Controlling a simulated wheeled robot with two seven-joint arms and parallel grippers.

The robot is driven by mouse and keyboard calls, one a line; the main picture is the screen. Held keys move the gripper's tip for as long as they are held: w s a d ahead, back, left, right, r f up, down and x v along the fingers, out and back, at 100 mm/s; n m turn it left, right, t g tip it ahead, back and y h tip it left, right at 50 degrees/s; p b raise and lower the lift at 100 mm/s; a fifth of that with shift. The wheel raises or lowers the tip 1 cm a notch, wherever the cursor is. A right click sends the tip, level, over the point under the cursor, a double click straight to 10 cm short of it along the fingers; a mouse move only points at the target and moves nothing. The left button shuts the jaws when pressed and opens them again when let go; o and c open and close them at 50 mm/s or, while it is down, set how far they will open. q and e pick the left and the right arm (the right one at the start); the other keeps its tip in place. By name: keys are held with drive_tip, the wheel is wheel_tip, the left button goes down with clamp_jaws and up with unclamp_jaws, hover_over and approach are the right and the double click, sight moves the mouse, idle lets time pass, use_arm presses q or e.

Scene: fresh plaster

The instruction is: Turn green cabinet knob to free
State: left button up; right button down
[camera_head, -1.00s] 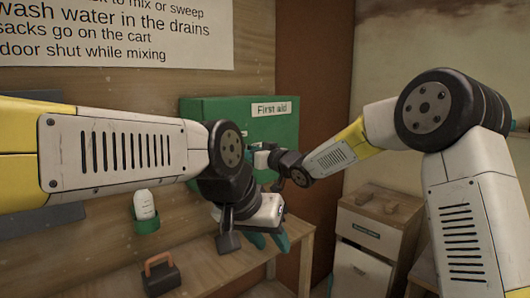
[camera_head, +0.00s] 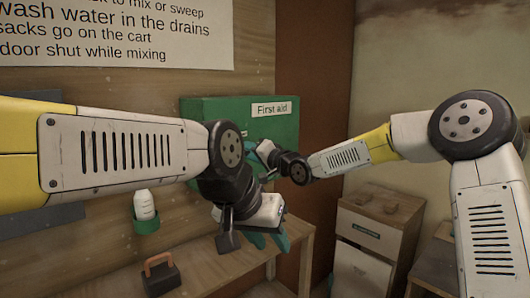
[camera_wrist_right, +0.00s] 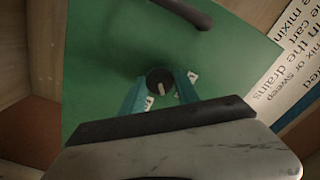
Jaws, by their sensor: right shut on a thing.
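The green cabinet (camera_head: 235,108) with a "First aid" label is on the wall in the head view. Its round dark knob (camera_wrist_right: 160,80) shows in the right wrist view, with a pale mark pointing down and slightly right. Small white labels sit beside it, too small to read. My right gripper (camera_wrist_right: 160,88) is shut on the knob, one teal finger on each side. In the head view my left arm hides the knob. My left gripper (camera_head: 268,240) hangs below the cabinet, its teal fingers apart and empty.
A dark bar handle (camera_wrist_right: 188,12) is on the cabinet front. A wooden bench (camera_head: 215,274) below carries a dark block with an orange handle (camera_head: 160,273). A white bottle (camera_head: 145,204) sits in a green holder. A pale cupboard (camera_head: 375,238) stands right.

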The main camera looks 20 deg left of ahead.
drive_tip(key=shift+m, duration=3.7)
drive_tip(key=c, duration=0.9)
unclamp_jaws()
drive_tip(key=v, duration=0.7)
drive_tip(key=shift+s+d, duration=0.2)
drive_tip(key=shift+d, duration=0.15)
